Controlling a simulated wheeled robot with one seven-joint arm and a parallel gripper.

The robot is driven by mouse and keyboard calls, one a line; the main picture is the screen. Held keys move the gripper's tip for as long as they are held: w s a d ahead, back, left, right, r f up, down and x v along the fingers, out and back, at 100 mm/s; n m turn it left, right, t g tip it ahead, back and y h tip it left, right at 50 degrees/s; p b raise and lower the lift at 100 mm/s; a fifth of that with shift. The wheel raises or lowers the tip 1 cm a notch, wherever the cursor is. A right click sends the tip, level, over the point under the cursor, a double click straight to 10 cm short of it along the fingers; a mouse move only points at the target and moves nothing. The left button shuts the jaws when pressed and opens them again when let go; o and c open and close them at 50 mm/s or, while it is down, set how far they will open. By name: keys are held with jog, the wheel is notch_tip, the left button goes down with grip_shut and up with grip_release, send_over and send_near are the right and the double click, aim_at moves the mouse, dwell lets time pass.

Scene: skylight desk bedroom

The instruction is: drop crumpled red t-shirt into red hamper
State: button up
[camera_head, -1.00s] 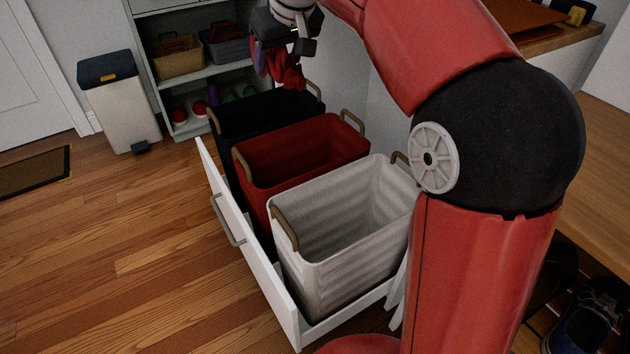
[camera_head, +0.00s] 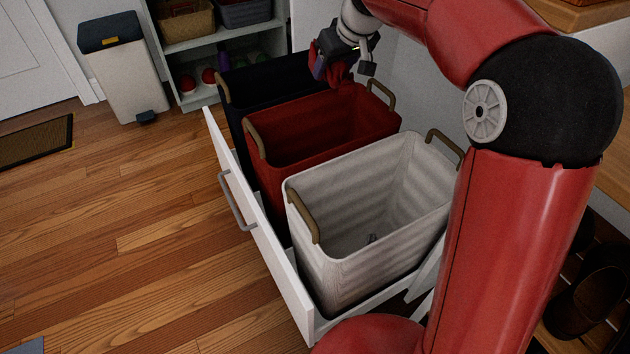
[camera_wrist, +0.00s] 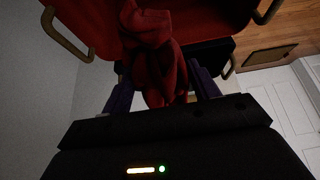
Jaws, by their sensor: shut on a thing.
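The crumpled red t-shirt (camera_head: 337,76) hangs from my gripper (camera_head: 325,66), at the far side of the red hamper. In the wrist view the t-shirt (camera_wrist: 152,50) is bunched between the purple fingers of my gripper (camera_wrist: 165,98), which is shut on it. The red hamper (camera_head: 290,170) is the middle one of three in a pulled-out white drawer, with an open top and tan handles. It also shows behind the t-shirt in the wrist view (camera_wrist: 215,14). The t-shirt is around the hamper's far rim; how high it is above it is hard to tell.
A black hamper (camera_head: 232,92) stands behind the red one and a white hamper (camera_head: 340,262) in front, both in the drawer (camera_head: 262,252). A shelf (camera_head: 205,40) with baskets and a pedal bin (camera_head: 128,75) stand behind.

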aim_at(346, 63)
notch_tip(346, 63, down, 4)
jog(key=shift+r+b, duration=0.25)
jog(key=shift+b, duration=0.8)
jog(key=shift+r, duration=0.1)
jog(key=o, duration=1.1)
jog(key=shift+o, duration=0.2)
jog(key=p+v, duration=0.1)
jog(key=v, duration=0.5)
jog(key=shift+s+d+r, duration=0.1)
jog(key=shift+r, duration=0.2)
jog(key=shift+s+d+r, duration=0.15)
jog(key=shift+s+r, duration=0.1)
jog(key=shift+r, duration=0.2)
